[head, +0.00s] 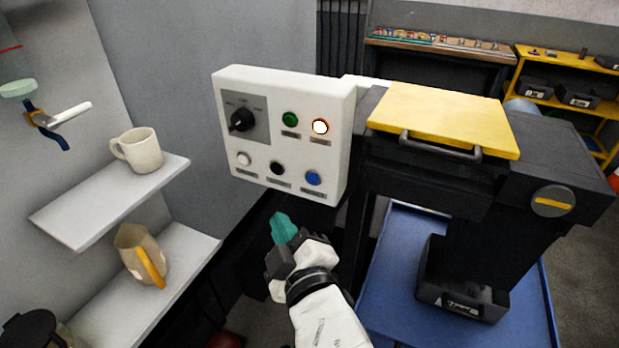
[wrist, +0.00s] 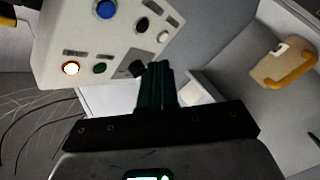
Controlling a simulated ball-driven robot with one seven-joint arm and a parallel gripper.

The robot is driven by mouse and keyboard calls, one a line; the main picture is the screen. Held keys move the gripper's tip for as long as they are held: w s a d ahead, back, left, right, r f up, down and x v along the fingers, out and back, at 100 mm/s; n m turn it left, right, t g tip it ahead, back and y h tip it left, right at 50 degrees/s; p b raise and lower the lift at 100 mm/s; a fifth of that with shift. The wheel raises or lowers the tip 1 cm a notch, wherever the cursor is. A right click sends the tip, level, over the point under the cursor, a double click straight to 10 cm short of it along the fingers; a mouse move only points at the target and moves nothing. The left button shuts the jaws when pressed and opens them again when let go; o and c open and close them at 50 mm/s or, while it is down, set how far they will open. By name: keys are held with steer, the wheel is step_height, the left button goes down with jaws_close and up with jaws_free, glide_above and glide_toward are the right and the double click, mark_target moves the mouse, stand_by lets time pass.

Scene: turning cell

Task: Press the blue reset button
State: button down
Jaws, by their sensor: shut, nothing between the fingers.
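The blue button (head: 313,178) is at the lower right of a white control panel (head: 335,100) in the head view. In the wrist view the blue button (wrist: 106,9) shows at the top of the panel, which appears turned over there. My gripper (head: 281,222) has green fingers and is shut and empty. In the head view it is below the panel's lower edge, to the lower left of the blue button and apart from it. In the wrist view the shut fingers (wrist: 155,75) overlap the picture near the panel's dark knob (wrist: 131,68).
The panel also has a green button (head: 290,119), a lit button (head: 320,126), a white button (head: 243,159) and a black button (head: 277,168). A dark machine with a yellow lid (head: 440,115) stands right. Shelves with a mug (head: 140,150) and jug (head: 138,254) are left.

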mark_target(313, 179)
steer(key=shift+w, duration=0.1)
steer(key=shift+w+d+p, duration=0.4)
steer(key=shift+w+d, duration=0.1)
steer(key=shift+w, duration=0.85)
steer(key=shift+w+d+p, duration=0.4)
steer(key=shift+w+d, duration=0.15)
steer(key=shift+w, duration=0.8)
steer(key=shift+w+d+p, duration=0.4)
steer(key=shift+w+d, duration=0.1)
steer(key=shift+w, duration=0.85)
steer(key=shift+w, duration=0.1)
steer(key=shift+w+d, duration=0.15)
steer(key=shift+w, duration=0.1)
steer(key=shift+w+d, duration=0.15)
steer(key=shift+w, duration=0.2)
steer(key=shift+s+a+p, duration=0.3)
steer(key=shift+s+p, duration=0.05)
steer(key=shift+s, duration=0.4)
